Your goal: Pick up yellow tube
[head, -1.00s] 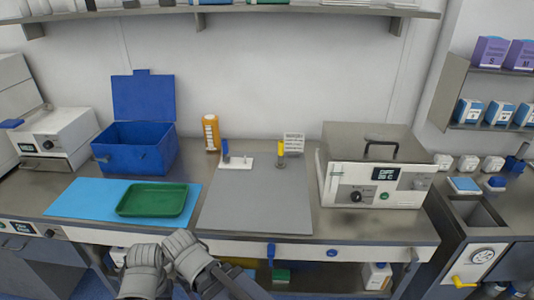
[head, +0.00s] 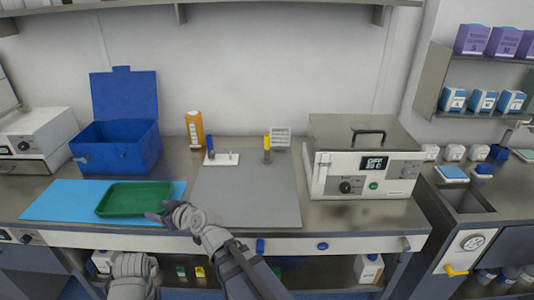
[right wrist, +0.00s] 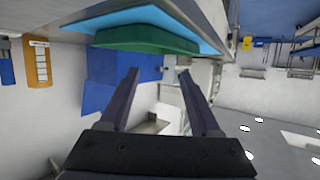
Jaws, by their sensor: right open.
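The yellow tube (head: 267,142) stands upright in a small dark holder at the back of the grey mat (head: 245,200), in front of a white rack. My right gripper (head: 156,215) is near the front edge of the green tray, well to the left of and nearer than the yellow tube. In the right wrist view its fingers (right wrist: 158,75) are apart with nothing between them. The yellow tube cannot be made out in that view. My left arm's end (head: 134,270) is low at the bottom left, in front of the table; its fingers cannot be made out.
A green tray (head: 135,199) lies on a blue mat (head: 50,204). A boxy device (head: 365,160) stands right. The grey mat's front is clear.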

